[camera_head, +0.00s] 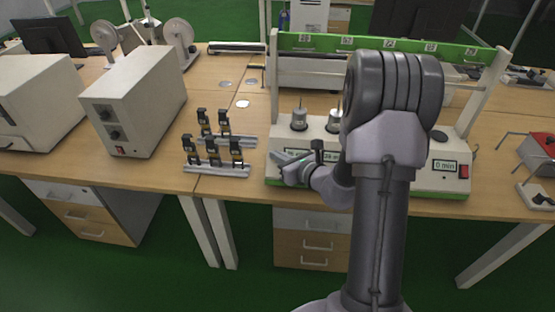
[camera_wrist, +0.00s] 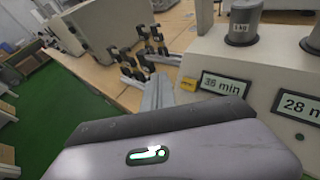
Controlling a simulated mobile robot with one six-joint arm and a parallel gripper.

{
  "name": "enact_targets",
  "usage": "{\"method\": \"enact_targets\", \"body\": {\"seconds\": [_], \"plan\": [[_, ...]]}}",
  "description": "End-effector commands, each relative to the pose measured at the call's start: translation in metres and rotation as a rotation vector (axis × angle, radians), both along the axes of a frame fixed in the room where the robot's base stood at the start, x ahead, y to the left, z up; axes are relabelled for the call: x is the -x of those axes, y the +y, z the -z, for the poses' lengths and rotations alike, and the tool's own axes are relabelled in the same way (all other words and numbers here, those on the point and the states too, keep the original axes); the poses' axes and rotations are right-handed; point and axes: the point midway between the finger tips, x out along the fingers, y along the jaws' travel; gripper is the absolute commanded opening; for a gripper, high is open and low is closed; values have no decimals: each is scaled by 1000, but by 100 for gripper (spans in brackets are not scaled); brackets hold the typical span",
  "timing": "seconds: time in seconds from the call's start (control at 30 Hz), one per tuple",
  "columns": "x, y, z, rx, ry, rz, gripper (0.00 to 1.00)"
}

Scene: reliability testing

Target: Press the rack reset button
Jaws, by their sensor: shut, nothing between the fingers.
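The rack (camera_head: 398,180) is a white unit on a green base, with metal weights on top and timer displays along its front. In the wrist view its front (camera_wrist: 240,75) shows displays reading 36 min (camera_wrist: 224,84) and 28 min (camera_wrist: 303,106). A small yellow patch (camera_wrist: 188,84) sits left of the 36 min display; I cannot tell whether it is a button. A red switch (camera_head: 463,171) is at the front right, beside the 0 min display (camera_head: 444,166). My gripper (camera_head: 279,162) is shut and empty at the rack's front left; contact is unclear. My arm hides the rack's middle.
Black clips on metal rails (camera_head: 216,165) stand just left of the rack. A white box instrument (camera_head: 135,100) is farther left. A red device (camera_head: 538,153) lies at the right. Green floor is open in front.

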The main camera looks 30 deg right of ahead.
Motion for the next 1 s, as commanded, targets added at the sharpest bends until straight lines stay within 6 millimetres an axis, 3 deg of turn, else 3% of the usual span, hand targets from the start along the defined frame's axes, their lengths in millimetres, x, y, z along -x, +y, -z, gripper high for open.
{"method": "enact_targets", "body": {"seconds": [0.1,0.4,1.0], "plan": [[-10,-6,18,-1,1,0,0],[-30,-20,44,0,1,-1,0],[-35,-23,47,0,0,-1,0]]}}
